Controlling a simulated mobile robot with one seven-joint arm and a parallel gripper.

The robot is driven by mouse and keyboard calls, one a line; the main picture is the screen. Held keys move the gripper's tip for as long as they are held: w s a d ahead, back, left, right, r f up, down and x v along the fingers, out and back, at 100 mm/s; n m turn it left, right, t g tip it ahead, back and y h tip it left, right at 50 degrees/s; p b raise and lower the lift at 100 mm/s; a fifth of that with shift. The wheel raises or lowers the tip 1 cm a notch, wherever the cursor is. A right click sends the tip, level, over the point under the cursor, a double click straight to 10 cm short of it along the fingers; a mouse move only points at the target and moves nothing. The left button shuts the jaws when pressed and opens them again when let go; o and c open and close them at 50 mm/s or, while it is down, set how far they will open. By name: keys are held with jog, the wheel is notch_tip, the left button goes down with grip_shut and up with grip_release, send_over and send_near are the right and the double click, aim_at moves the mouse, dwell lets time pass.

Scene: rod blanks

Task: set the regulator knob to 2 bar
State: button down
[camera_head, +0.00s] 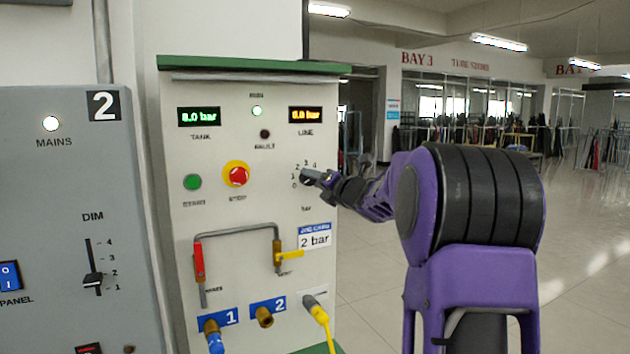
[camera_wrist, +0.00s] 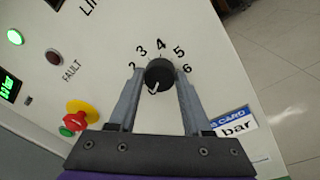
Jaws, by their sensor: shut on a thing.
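The regulator knob (camera_wrist: 160,74) is a round black knob on the white panel, with the numbers 2 to 6 visible around it in the wrist view. Its white mark points to the lower left, below the 2; the scale there is hidden behind a finger. My gripper (camera_wrist: 160,79) is shut on the knob, one finger on each side. In the head view my gripper (camera_head: 314,178) covers most of the knob and part of its scale. The job card (camera_head: 315,237) below reads 2 bar.
The tank display (camera_head: 199,117) reads 8.0 bar; the line display (camera_head: 306,115) appears to read 0.0 bar. A red stop button (camera_head: 236,174) on yellow and a green start button (camera_head: 192,182) are left of the knob. Red (camera_head: 199,262) and yellow (camera_head: 289,255) valve handles sit below.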

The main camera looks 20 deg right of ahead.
jog(key=shift+m, duration=0.3)
jog(key=shift+a+f+m+t+h, duration=0.1)
jog(key=shift+m+t+h, duration=0.1)
jog(key=shift+m, duration=2.45)
jog(key=shift+d+f+m+t+h, duration=0.1)
jog(key=shift+m+t+h, duration=0.1)
jog(key=shift+m, duration=2.4)
jog(key=shift+a+f+m+t+h, duration=0.1)
jog(key=shift+m+t+h, duration=0.1)
jog(key=shift+m, duration=2.45)
jog(key=shift+c, duration=1.7)
grip_release()
